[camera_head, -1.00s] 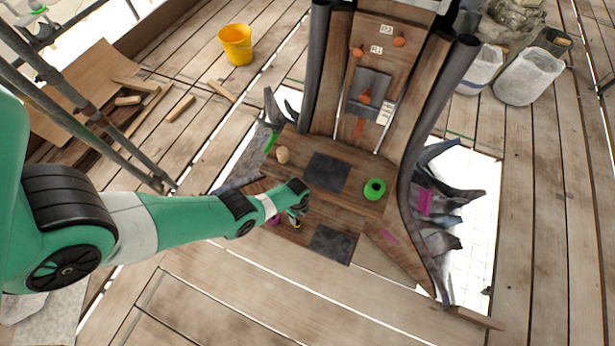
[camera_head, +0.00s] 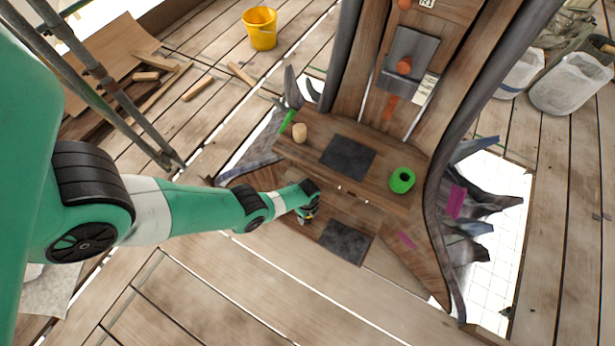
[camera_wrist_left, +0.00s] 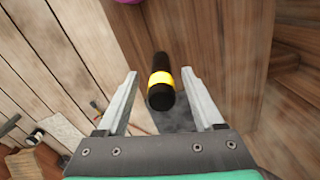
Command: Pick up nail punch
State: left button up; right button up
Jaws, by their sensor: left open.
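The nail punch appears to be the dark rod with a yellow band (camera_wrist_left: 160,92) in the left wrist view. It lies between the two fingers of my left gripper (camera_wrist_left: 159,73), with space on both sides. The fingers are open and do not visibly touch it. In the head view my left gripper (camera_head: 306,217) is low over the front step of the wooden stand, left of the lower dark pad (camera_head: 345,242). The wrist largely hides the punch there. My right gripper is in neither view.
A green tape roll (camera_head: 402,180) and a small wooden cylinder (camera_head: 299,132) stand on the upper step, either side of the upper dark pad (camera_head: 347,157). Dark curved side pieces flank the stand. A yellow bucket (camera_head: 260,28) is far off on the deck.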

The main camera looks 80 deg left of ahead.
pick_arm(q)
jog(key=shift+w, duration=0.1)
grip_shut()
jog(key=shift+r, duration=0.1)
dwell(0.4)
